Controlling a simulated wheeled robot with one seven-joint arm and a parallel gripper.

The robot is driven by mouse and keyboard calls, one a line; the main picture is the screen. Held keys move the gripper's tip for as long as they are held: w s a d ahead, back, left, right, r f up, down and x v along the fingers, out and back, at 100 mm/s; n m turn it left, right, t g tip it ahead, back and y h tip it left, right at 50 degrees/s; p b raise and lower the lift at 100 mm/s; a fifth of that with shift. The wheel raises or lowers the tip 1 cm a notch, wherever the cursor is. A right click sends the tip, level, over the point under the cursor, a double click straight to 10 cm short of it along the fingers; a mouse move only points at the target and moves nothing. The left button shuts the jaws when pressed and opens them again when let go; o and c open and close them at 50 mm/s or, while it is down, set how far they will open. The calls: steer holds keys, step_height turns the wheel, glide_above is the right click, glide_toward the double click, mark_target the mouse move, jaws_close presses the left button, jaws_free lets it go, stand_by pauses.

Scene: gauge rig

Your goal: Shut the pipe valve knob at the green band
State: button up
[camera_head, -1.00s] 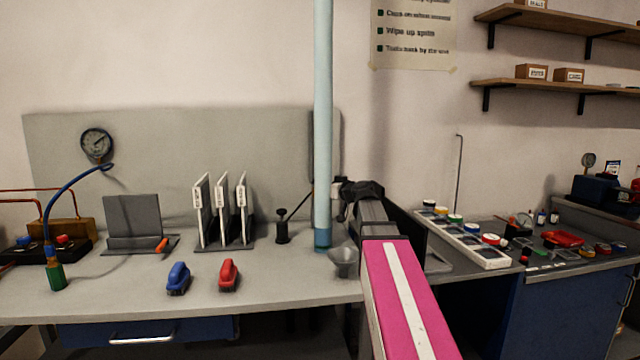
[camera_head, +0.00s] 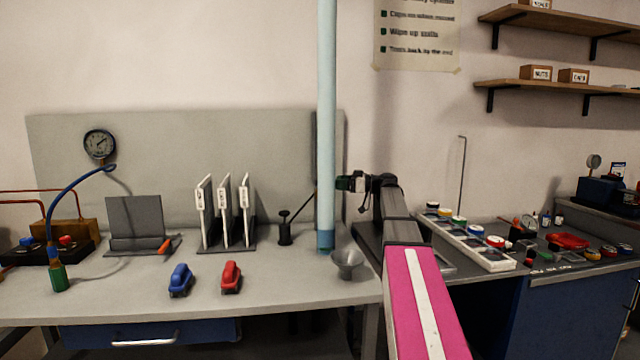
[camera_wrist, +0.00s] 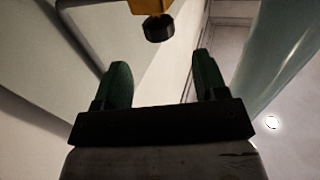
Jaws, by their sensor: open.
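My gripper (camera_head: 343,183) is just right of the tall pale blue pipe (camera_head: 326,120) in the head view, its fingers pointing left. In the wrist view my gripper (camera_wrist: 160,85) has two dark green fingers spread wide with nothing between them. A black round knob (camera_wrist: 159,29) on a yellow-orange body (camera_wrist: 150,5) shows beyond the fingertips, near the top edge. The pipe also shows on the right of the wrist view (camera_wrist: 285,50). I cannot make out a green band on the pipe; its foot has a blue-teal band (camera_head: 326,240). The knob cannot be picked out in the head view.
A parts tray (camera_head: 465,237) lies right of my arm.

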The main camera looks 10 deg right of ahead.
mark_target(320, 181)
steer(key=x, duration=0.8)
